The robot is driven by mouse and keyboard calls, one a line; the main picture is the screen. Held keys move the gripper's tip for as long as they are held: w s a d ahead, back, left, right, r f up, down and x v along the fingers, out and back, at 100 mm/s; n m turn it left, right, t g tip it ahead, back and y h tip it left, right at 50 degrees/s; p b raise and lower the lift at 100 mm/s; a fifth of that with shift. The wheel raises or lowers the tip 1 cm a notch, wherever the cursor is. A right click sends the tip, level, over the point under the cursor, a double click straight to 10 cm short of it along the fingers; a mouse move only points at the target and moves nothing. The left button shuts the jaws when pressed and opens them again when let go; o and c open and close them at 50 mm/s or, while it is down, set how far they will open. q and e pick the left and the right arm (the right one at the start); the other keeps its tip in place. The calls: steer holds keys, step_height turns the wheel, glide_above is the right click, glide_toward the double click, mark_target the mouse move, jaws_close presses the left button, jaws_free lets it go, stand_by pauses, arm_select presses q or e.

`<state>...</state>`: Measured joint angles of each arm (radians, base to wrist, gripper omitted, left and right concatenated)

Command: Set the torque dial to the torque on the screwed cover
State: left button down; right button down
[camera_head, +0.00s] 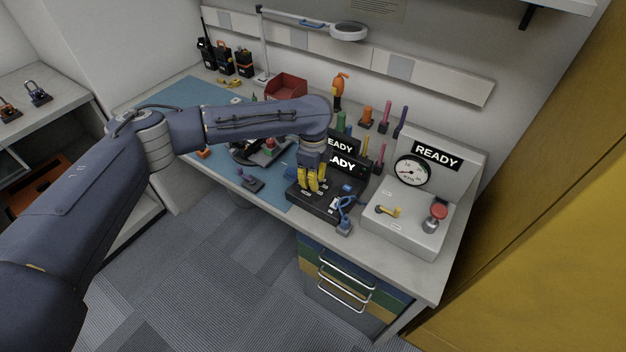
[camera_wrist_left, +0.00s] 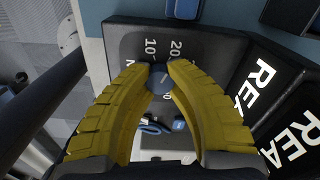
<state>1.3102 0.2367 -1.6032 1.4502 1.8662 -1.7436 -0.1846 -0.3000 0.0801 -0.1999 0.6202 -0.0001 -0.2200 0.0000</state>
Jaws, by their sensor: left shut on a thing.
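A black tester (camera_head: 322,207) with tilted screens reading READY stands near the bench's front edge. Its torque dial (camera_wrist_left: 159,80) is a small blue-grey knob with a pale line; printed marks 10 and 20 sit beyond it, and another mark is partly covered. My left gripper (camera_head: 313,184) reaches down onto the tester; in the wrist view its yellow fingertips (camera_wrist_left: 162,68) are closed around the dial. In the head view the dial is hidden by the fingers. A dark round fixture (camera_head: 243,157) stands left of the tester, partly behind my arm. I cannot make out a screwed cover or its torque.
A grey gauge box (camera_head: 412,222) with a READY screen, yellow lever and red knob stands at right. A blue cable (camera_head: 346,212) lies at the tester's right side. A red bin (camera_head: 287,87) and upright tools stand behind. A small dark-blue item (camera_head: 250,182) lies in front.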

stand_by(0.4)
arm_select(q)
steer(key=c, duration=1.1)
jaws_free()
steer(key=shift+r, duration=0.1)
step_height(320, 180, up, 12)
